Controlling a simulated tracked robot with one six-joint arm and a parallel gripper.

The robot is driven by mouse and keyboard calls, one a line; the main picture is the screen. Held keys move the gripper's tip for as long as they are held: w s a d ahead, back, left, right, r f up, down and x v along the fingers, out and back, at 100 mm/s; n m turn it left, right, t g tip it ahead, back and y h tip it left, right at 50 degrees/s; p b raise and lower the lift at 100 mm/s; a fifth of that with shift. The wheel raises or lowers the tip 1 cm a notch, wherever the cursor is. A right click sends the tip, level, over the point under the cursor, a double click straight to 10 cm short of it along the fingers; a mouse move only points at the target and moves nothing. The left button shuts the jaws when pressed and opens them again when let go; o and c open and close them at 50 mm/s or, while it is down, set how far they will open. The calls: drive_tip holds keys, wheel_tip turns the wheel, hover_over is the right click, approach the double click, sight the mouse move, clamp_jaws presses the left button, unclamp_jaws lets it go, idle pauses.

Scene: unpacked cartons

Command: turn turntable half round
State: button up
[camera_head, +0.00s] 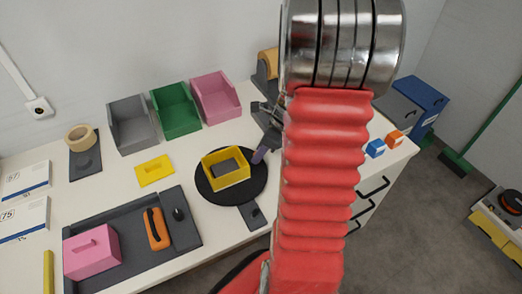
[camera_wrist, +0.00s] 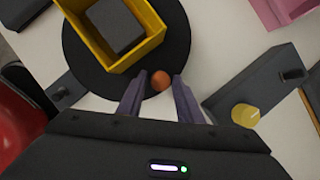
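The turntable is a black disc (camera_head: 230,200) on the white table. In the wrist view its dark surface (camera_wrist: 85,62) fills the upper left. A yellow open box (camera_head: 212,157) stands on it with a dark grey block (camera_head: 226,168) inside; the box (camera_wrist: 150,48) and block (camera_wrist: 117,24) also show in the wrist view. A small orange-brown knob (camera_wrist: 161,81) sits near the disc's rim. My gripper (camera_wrist: 157,84) is open, its two purple-grey fingers on either side of the knob with gaps visible. In the head view my gripper (camera_head: 262,152) is partly hidden by my arm at the disc's right.
Grey (camera_head: 131,128), green (camera_head: 176,112) and pink (camera_head: 216,99) bins stand behind the turntable. A dark tray (camera_head: 130,258) holds a pink box (camera_head: 92,252) and an orange-handled tool (camera_head: 157,229). A dark fixture with a yellow knob (camera_wrist: 245,116) lies right of my fingers.

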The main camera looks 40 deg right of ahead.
clamp_jaws()
drive_tip(key=shift+d, duration=0.15)
idle(0.4)
drive_tip(key=shift+w, duration=0.2)
